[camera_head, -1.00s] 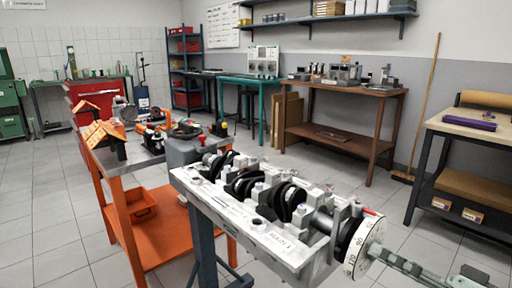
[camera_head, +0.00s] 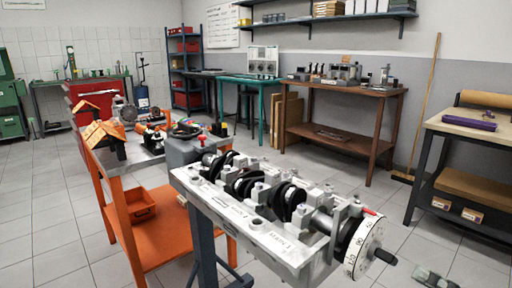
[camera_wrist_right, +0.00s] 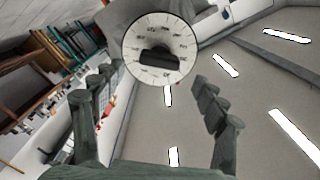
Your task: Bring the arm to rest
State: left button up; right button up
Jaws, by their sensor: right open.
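My right gripper (camera_head: 432,278) shows at the lower right edge of the head view, apart from the engine block. In the right wrist view its two fingers (camera_wrist_right: 155,112) stand wide apart with nothing between them. Ahead of them is the white degree wheel (camera_wrist_right: 160,22) with a dark handle (camera_wrist_right: 160,59). In the head view the degree wheel (camera_head: 363,249) sits on the near end of the crankshaft, and its black handle (camera_head: 385,257) points right. The engine block (camera_head: 252,224) holds the crankshaft (camera_head: 245,184). My left gripper is not in view.
An orange cart (camera_head: 160,245) with parts on its top stands left of the block. A brown workbench (camera_head: 345,86) is behind. At the right is a table (camera_head: 470,128) with a purple part (camera_head: 475,121). A broom (camera_head: 418,115) leans on the wall. Floor right of the block is clear.

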aim_at(396, 262)
jog(key=v, duration=0.5)
jog(key=x, duration=1.2)
jog(key=shift+w+a, duration=0.15)
jog(key=shift+w, duration=0.05)
jog(key=shift+n, duration=1.2)
jog(key=n, duration=0.9)
jog(key=shift+n, duration=1.4)
jog(key=shift+f, duration=0.1)
